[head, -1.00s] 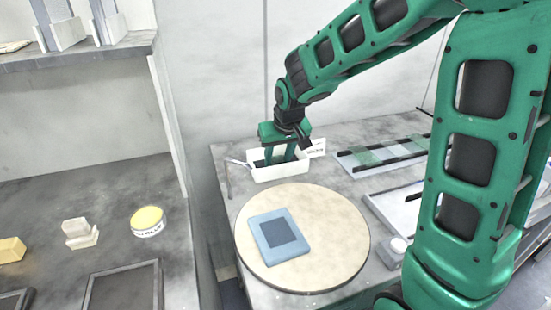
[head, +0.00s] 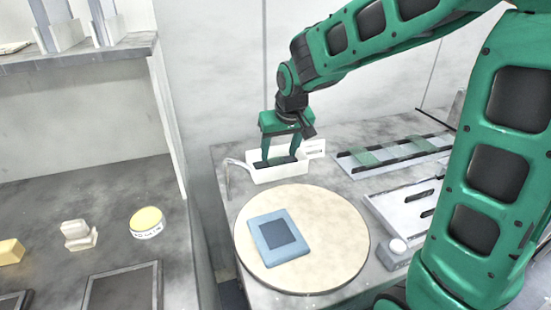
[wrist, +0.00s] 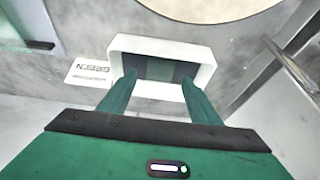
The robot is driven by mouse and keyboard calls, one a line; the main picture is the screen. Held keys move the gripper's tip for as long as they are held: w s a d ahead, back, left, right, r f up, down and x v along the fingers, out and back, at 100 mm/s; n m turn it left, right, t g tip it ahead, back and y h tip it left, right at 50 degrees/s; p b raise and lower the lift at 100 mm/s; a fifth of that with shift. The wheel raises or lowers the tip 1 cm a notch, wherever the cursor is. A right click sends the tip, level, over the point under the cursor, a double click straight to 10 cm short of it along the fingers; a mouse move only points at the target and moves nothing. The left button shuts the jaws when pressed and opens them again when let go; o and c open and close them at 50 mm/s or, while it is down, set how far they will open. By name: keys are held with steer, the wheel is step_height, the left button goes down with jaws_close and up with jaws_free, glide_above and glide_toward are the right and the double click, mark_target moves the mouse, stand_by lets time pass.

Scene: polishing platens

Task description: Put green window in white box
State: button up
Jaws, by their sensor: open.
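The white box (head: 282,175) stands at the back left of the grey table, beside a GREEN label card (wrist: 87,73). My gripper (head: 280,161) is open, with its fingertips at the box opening. In the wrist view my gripper (wrist: 160,85) has one finger towards each end of the white box (wrist: 203,62). A dark greenish flat piece (wrist: 160,68), apparently the green window, lies inside the box between the fingers; its edges are hard to make out. Greenish translucent panes (head: 365,158) lie on a rack behind the platen.
A round beige platen (head: 345,240) carries a blue square block (head: 262,252) in front of the box. A pale slotted tray (head: 405,207) lies to the right. A bent metal rod (head: 232,163) stands close to the box's left end.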

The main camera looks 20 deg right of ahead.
steer(key=v, duration=0.8)
steer(key=shift+f, duration=0.1)
